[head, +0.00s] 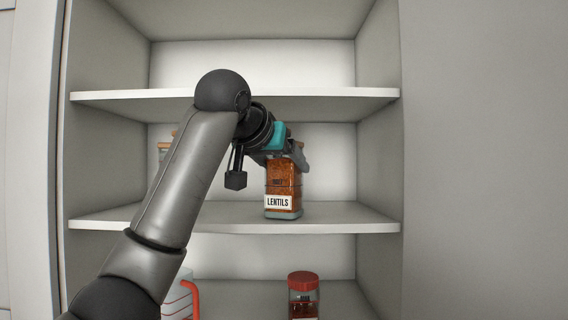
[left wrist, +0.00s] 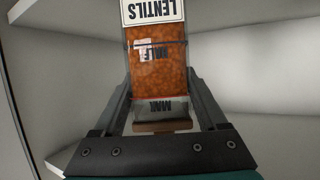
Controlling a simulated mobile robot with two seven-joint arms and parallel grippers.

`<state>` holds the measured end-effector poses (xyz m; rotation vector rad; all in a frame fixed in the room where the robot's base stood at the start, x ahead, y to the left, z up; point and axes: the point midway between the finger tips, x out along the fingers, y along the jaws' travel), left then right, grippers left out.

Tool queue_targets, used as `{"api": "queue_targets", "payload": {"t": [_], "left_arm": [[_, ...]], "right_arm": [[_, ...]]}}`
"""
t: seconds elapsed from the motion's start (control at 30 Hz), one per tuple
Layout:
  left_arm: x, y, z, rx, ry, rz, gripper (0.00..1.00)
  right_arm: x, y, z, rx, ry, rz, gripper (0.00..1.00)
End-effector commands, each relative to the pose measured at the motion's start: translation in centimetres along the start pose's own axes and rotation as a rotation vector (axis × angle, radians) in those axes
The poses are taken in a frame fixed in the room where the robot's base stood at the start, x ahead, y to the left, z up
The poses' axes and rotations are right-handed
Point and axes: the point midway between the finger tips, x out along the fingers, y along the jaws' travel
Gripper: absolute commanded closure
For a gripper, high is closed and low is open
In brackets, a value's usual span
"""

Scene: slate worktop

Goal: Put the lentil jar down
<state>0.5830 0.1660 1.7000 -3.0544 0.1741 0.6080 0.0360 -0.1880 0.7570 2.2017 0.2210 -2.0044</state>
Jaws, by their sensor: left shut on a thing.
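The lentil jar (head: 283,186) is a clear square jar of orange-brown lentils with a white LENTILS label. It stands upright at the middle shelf (head: 340,226), near the front edge. Its base looks at or just above the shelf surface; I cannot tell if it touches. My left gripper (head: 286,160) is shut on the jar's upper part from above and behind the label. In the left wrist view the jar (left wrist: 158,75) appears upside down between the two fingers, with HALF and MAX marks and a brown lid. My right gripper is not in view.
Another container (head: 164,147) is mostly hidden behind my arm on the middle shelf. A red-lidded jar (head: 303,282) and a white container with a red handle (head: 178,301) stand on the lower shelf. The middle shelf is clear right of the lentil jar. The upper shelf (head: 330,93) is close above.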

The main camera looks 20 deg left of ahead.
Motion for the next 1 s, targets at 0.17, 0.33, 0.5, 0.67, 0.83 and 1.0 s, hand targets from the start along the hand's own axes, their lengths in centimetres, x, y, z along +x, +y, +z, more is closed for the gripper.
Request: {"api": "queue_targets", "payload": {"t": [0.17, 0.33, 0.5, 0.67, 0.83, 1.0], "left_arm": [[-0.1, 0.0, -0.1, -0.001, 0.008, 0.001, 1.0], [0.1, 0.0, 0.3, 0.0, -0.001, 0.0, 0.15], [0.1, 0.0, 0.3, 0.0, -0.001, 0.0, 0.0], [0.1, 0.0, 0.3, 0.0, 0.0, 0.0, 0.0], [-0.4, 0.0, -0.1, 0.0, 0.002, 0.0, 0.0], [-3.4, 0.0, 0.1, -0.001, 0.008, 0.0, 0.0]], "right_arm": [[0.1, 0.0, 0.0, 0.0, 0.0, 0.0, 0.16], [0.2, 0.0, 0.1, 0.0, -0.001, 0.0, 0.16], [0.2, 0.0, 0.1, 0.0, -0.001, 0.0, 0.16], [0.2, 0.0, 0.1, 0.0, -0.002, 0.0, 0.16], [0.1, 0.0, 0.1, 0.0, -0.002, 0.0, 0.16], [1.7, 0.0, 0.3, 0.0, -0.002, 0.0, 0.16]]}}
